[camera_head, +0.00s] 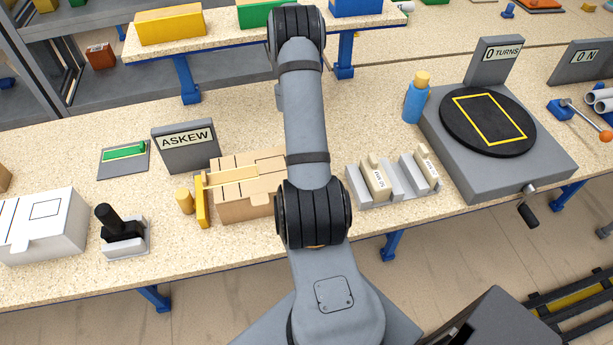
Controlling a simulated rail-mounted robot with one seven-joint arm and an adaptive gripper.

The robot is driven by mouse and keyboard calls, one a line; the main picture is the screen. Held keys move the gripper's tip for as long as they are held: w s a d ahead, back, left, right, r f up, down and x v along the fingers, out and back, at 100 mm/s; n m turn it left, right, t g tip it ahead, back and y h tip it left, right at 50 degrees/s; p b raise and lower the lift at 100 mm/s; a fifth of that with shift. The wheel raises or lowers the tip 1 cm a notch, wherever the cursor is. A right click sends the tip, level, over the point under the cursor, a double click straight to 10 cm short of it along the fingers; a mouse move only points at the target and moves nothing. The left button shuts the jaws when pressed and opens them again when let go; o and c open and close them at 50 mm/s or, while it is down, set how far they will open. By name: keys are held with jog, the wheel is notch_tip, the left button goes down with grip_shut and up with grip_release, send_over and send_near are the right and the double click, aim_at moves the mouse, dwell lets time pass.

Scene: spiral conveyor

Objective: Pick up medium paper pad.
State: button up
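No thing here can be surely told as the medium paper pad. Two beige blocks with white labels, a left one (376,179) and a right one (427,161), stand in a grey slotted rack (396,194) right of my arm. The labels are too small to read. My arm rises through the middle of the picture. My gripper is not in view.
A blue bottle (415,103) stands beside a grey turntable (503,159) with a black disc. Left are an ASKEW sign (186,146), a yellow piece (202,203), a black-handled tool (122,234) and a white carton (45,232). A raised shelf (221,43) holds coloured bins.

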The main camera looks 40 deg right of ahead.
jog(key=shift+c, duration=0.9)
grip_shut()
